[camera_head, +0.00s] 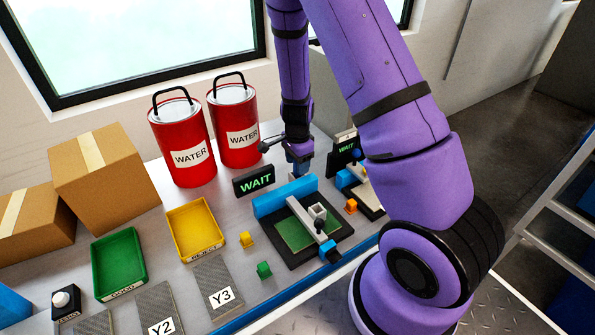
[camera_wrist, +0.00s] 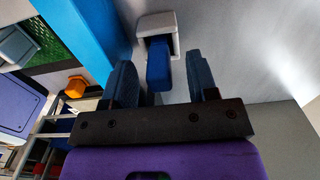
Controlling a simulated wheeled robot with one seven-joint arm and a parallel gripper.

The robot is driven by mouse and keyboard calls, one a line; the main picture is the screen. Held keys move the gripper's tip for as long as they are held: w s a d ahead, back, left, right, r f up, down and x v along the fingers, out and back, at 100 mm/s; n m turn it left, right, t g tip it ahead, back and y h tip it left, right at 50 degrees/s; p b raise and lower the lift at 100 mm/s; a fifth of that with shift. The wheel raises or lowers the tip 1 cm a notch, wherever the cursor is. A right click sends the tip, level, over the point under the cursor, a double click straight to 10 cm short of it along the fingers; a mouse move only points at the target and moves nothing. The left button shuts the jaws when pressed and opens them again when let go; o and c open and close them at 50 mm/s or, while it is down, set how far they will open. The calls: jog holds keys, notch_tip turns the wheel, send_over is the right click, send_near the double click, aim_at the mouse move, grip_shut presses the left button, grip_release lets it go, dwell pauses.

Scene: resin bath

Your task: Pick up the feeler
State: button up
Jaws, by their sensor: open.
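My gripper (camera_head: 299,167) points down over the back of the table, behind the blue bar of the nearer fixture. In the wrist view my gripper (camera_wrist: 162,72) is open, with its two dark blue fingers apart. A blue block (camera_wrist: 158,64) in a pale grey holder (camera_wrist: 157,24) shows between and beyond the fingers, with visible gaps on both sides. It looks like the feeler, though I cannot tell for certain. In the head view I cannot make it out, and my gripper likely covers it.
The fixture's blue bar (camera_head: 285,198) and a WAIT sign (camera_head: 254,181) stand close to my gripper. Two red water cans (camera_head: 181,140) (camera_head: 234,122) stand at the back left. A yellow tray (camera_head: 196,228), green tray (camera_head: 119,264) and small orange block (camera_head: 351,206) are further off.

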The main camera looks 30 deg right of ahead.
jog(key=shift+f, duration=0.7)
jog(key=shift+c, duration=0.4)
grip_shut()
jog(key=shift+r, duration=0.1)
